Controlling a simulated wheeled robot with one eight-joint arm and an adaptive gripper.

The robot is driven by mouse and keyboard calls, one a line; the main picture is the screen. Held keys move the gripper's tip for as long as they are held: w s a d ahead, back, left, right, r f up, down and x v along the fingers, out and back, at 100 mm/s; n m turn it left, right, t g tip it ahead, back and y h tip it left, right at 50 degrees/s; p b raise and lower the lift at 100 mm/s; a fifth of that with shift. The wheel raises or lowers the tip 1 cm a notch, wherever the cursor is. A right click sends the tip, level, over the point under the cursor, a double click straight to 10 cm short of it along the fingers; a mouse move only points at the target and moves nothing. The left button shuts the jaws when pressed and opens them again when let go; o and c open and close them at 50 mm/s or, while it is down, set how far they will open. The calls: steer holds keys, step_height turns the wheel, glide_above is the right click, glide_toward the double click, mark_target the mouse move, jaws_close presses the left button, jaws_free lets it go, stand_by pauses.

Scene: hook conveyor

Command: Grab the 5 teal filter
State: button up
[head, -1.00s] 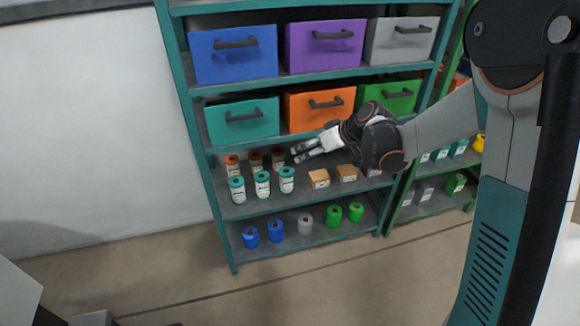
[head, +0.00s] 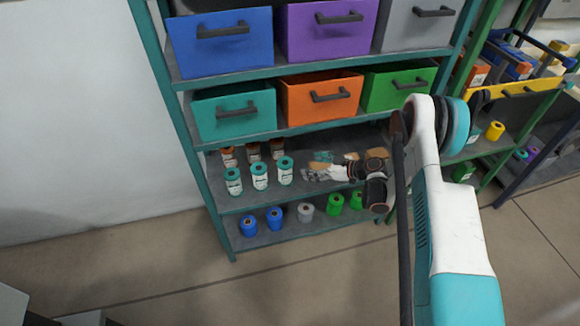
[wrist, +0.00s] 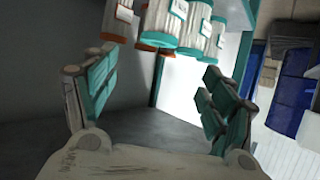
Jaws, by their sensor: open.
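Three white cylindrical filters with teal caps stand in a row at the front left of the third shelf: the left one (head: 233,183), the middle one (head: 260,178) and the right one (head: 285,172). My gripper (head: 308,174) is open and empty just right of the right one, apart from it, pointing left. In the wrist view my gripper (wrist: 160,98) has its teal-padded fingers spread wide. The teal-capped filters (wrist: 193,28) appear upside down at the top of that view, beyond the fingers.
Coloured bins, including a teal bin (head: 235,125), are above. Blue, grey and green spools (head: 276,217) are on the shelf below.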

mark_target(289, 164)
steer(key=x, duration=0.2)
steer(key=f+b+x, duration=0.1)
steer(key=x, duration=0.2)
steer(key=b+x, duration=0.1)
steer(key=x, duration=0.2)
steer(key=shift+d+f, duration=0.15)
steer(key=shift+f, duration=0.1)
steer(key=shift+r+b+x, duration=0.15)
steer(key=shift+b+x, duration=0.65)
steer(key=shift+x, duration=0.7)
steer(key=shift+r+b+x, duration=0.15)
steer(key=shift+b+x, duration=0.6)
steer(key=shift+x, duration=0.75)
steer(key=shift+w+r, duration=0.1)
steer(key=shift+w, duration=0.05)
steer(key=c, duration=1.7)
